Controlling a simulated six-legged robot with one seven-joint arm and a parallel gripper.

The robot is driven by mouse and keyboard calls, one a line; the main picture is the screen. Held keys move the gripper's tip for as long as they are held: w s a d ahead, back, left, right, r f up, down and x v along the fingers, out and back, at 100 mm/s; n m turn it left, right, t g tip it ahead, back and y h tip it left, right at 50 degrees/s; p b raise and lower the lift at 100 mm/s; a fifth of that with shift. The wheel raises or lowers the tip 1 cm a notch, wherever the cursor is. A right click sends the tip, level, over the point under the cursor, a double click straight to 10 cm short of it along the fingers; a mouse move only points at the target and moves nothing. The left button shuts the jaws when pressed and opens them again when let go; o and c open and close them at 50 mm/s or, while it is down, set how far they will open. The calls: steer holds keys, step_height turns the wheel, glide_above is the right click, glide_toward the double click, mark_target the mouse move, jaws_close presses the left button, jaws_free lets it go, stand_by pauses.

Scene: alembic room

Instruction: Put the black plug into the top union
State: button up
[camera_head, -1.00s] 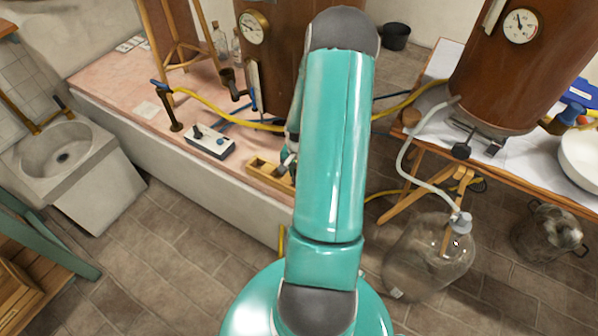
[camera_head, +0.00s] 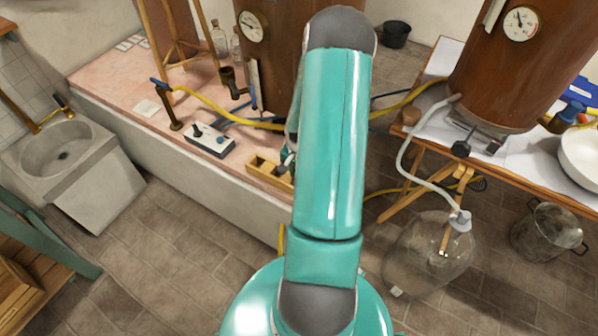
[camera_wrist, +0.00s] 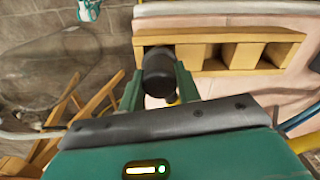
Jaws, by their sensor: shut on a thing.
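My gripper (camera_wrist: 157,85) shows in the wrist view, its two green fingers closed on either side of the black plug (camera_wrist: 158,70). The plug's dark round end faces the camera. It overlaps the left-end compartment of a wooden box (camera_wrist: 218,27); I cannot tell whether it is still inside or just above it. In the head view the box (camera_head: 261,176) lies near the front edge of the pink-topped bench, and my arm hides its right end and most of the gripper. I cannot make out which fitting is the top union.
A control box (camera_head: 210,140) and a brass stand with a yellow hose (camera_head: 215,112) are left of the wooden box. A copper vessel (camera_head: 275,50) stands behind. A glass carboy (camera_head: 425,262) and a metal pot (camera_head: 547,232) stand on the floor at right.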

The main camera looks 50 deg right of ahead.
steer(key=shift+f, duration=0.7)
stand_by(1.8)
steer(key=o, duration=1.1)
steer(key=shift+r, duration=0.15)
steer(key=shift+r, duration=3.35)
